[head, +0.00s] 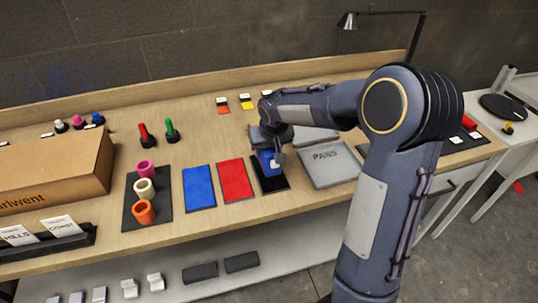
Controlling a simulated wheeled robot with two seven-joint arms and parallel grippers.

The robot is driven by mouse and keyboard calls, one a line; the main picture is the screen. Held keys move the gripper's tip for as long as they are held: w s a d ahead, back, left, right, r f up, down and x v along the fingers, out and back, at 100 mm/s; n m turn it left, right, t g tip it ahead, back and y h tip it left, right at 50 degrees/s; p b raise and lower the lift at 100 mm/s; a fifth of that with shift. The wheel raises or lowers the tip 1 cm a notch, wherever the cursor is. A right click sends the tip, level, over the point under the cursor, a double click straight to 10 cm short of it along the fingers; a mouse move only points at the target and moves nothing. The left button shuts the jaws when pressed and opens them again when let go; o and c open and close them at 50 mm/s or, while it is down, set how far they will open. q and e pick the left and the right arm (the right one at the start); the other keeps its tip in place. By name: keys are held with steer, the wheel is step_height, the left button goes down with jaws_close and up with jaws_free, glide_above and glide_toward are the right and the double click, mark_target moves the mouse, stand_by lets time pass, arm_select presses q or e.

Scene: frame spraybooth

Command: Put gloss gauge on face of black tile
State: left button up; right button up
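The black tile (272,185) lies on the bench as the last in a row, to the right of the red tile. A small blue block-like thing (266,163), which looks like the gloss gauge, is over the black tile's face. My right gripper (279,158) points down around it and appears shut on it. The gripper and wrist hide part of the gauge and the tile's back part. I cannot tell whether the gauge's underside touches the tile. My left gripper is not in view.
A blue tile (198,187) and a red tile (235,181) lie left of the black tile. A grey PASS tray (332,182) stands close on its right. A dark mat with several coloured rings (144,210) and a cardboard box (55,172) are further left.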

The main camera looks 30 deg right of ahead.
mark_target(274, 150)
steer(key=shift+w+d+f, duration=0.1)
steer(key=shift+d+f, duration=0.05)
steer(key=shift+f, duration=0.8)
steer(key=shift+w+d+f, duration=0.1)
steer(key=shift+d+f, duration=0.05)
steer(key=shift+f, duration=0.8)
steer(key=shift+f, duration=0.2)
steer(key=o, duration=1.2)
steer(key=shift+r, duration=0.15)
steer(key=shift+r, duration=0.25)
steer(key=v, duration=1.1)
steer(key=shift+s+a+b, duration=0.1)
steer(key=shift+s+b, duration=0.15)
steer(key=shift+b, duration=0.15)
steer(key=s+a+y, duration=0.1)
steer(key=s+a, duration=0.2)
steer(key=s, duration=0.5)
steer(key=s+a+f+t+y, duration=0.1)
steer(key=s+a, duration=0.3)
steer(key=s, duration=0.4)
steer(key=s+a+f+n+y, duration=0.1)
steer(key=s+a+y, duration=0.1)
steer(key=s, duration=0.6)
steer(key=shift+s+a+y, duration=0.35)
steer(key=shift+a+y, duration=0.05)
steer(key=shift+a, duration=0.4)
